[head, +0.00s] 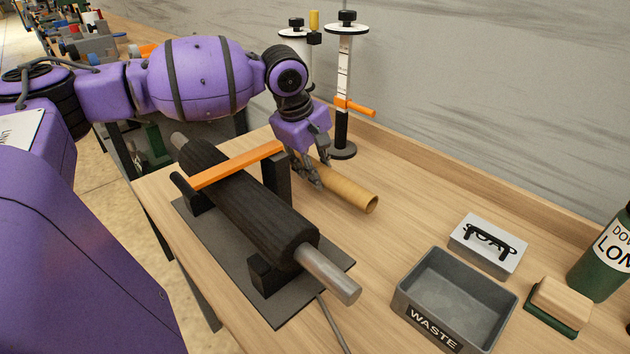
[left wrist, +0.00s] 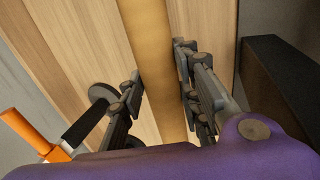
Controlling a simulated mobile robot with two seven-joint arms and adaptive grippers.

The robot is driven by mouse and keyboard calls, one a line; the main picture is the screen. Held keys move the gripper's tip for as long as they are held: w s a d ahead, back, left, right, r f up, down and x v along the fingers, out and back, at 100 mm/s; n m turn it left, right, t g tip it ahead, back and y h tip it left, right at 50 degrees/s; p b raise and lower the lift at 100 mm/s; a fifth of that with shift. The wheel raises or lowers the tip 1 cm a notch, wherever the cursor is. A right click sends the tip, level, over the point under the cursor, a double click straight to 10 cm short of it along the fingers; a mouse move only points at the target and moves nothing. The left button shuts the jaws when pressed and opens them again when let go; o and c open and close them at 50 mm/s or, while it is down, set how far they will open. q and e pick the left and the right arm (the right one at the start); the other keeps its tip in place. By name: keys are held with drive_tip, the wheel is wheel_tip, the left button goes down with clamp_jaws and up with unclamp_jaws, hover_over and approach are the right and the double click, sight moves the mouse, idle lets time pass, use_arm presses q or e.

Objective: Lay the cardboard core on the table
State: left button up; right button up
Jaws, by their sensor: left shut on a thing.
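The cardboard core (head: 352,192) is a tan hollow tube. In the head view it lies roughly level, just above or on the table (head: 400,205), behind the black roller; I cannot tell whether it touches the wood. My left gripper (head: 312,176) points down and is shut on the core near its far-left part. In the left wrist view the core (left wrist: 152,50) runs between the two fingers of the gripper (left wrist: 160,88). The core's left end is hidden behind the gripper and roller stand. My right gripper is not in view.
A black roller (head: 245,205) with an orange bar (head: 235,165) sits on a dark base at left. A post stand (head: 343,125) is behind the gripper. Table between core and bin is clear.

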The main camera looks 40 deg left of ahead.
use_arm(q)
drive_tip(key=shift+w+a+f, duration=0.15)
drive_tip(key=shift+a+f, duration=0.15)
drive_tip(key=shift+f, duration=0.15)
wheel_tip(320, 180, down, 3)
drive_tip(key=shift+w+a+f+b, duration=0.1)
drive_tip(key=shift+a+f+b, duration=0.1)
drive_tip(key=shift+b, duration=0.3)
drive_tip(key=shift+d, duration=0.1)
drive_tip(key=o, duration=0.9)
drive_tip(key=shift+f, duration=0.15)
